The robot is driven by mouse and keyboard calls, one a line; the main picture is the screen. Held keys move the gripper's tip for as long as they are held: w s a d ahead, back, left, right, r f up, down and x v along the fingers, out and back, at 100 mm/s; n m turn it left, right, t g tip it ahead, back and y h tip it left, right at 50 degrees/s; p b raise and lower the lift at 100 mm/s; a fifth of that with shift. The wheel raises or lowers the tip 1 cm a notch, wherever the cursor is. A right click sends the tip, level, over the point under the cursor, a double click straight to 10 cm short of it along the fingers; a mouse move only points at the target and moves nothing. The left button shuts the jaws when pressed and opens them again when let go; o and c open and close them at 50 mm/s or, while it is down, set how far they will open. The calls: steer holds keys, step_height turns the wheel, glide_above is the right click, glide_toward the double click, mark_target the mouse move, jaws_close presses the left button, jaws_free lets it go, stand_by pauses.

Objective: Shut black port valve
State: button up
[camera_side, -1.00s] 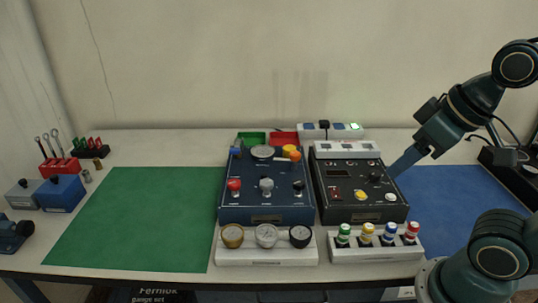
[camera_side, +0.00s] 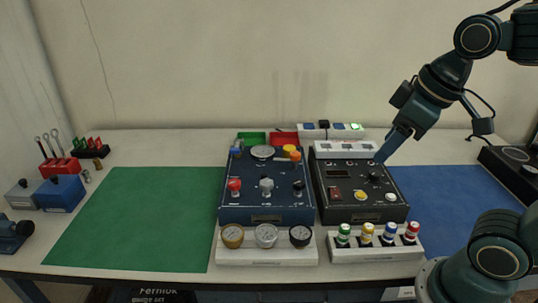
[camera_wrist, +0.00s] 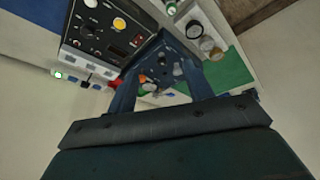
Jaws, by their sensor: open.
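The black port valve (camera_side: 298,187) is the rightmost of three valve handles along the front of the blue panel (camera_side: 262,215). A red valve (camera_side: 234,186) and a grey valve (camera_side: 267,186) stand to its left. My gripper (camera_side: 381,158) is above the back right corner of the black control box, to the right of the black valve and apart from it. In the wrist view my gripper (camera_wrist: 160,66) has its two fingers spread, with nothing held. The blue panel shows between and beyond them, too small there to tell the black valve's position.
The black control box (camera_side: 346,215) with knobs and buttons stands right of the panel. Gauges on a white base (camera_side: 266,256) and colored-cap bottles in a white rack (camera_side: 378,254) stand in front. A green mat (camera_side: 130,220) and blue mat (camera_side: 450,190) are clear.

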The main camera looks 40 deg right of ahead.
steer(key=w+n+g, duration=0.2)
steer(key=w+n, duration=0.3)
steer(key=w, duration=0.5)
steer(key=n+g, duration=0.3)
steer(key=n, duration=0.2)
glide_above(299, 182)
steer(key=shift+d+f, duration=0.1)
steer(key=shift+f, duration=2.05)
steer(key=shift+f, duration=0.15)
step_height(299, 182, down, 14)
steer(key=shift+r, duration=0.25)
steer(key=c, duration=1)
